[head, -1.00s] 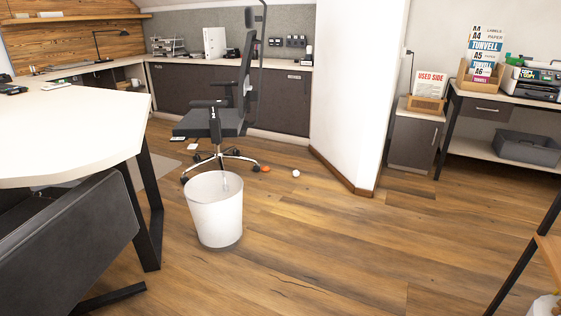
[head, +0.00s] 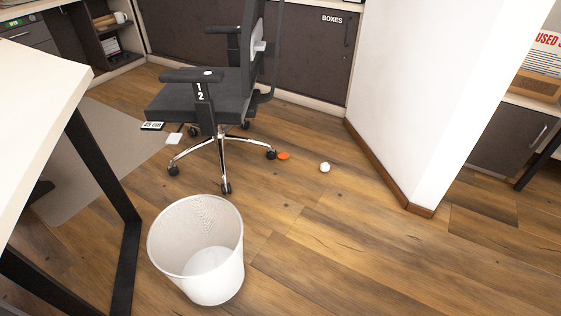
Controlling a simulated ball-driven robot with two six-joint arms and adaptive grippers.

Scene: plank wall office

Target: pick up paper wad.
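A small white paper wad (head: 325,167) lies on the wooden floor in the head view, right of the office chair's base and left of the white wall corner. An orange-red object (head: 283,156) lies on the floor a little to its left, close to a chair caster. Neither of my grippers shows in the head view, so nothing is seen near the wad.
A white waste bin (head: 197,250), seemingly empty, stands in front. A dark office chair (head: 215,100) stands behind it. A white table (head: 35,110) with black legs is at left. The white wall (head: 440,90) juts in at right. Floor right of the bin is clear.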

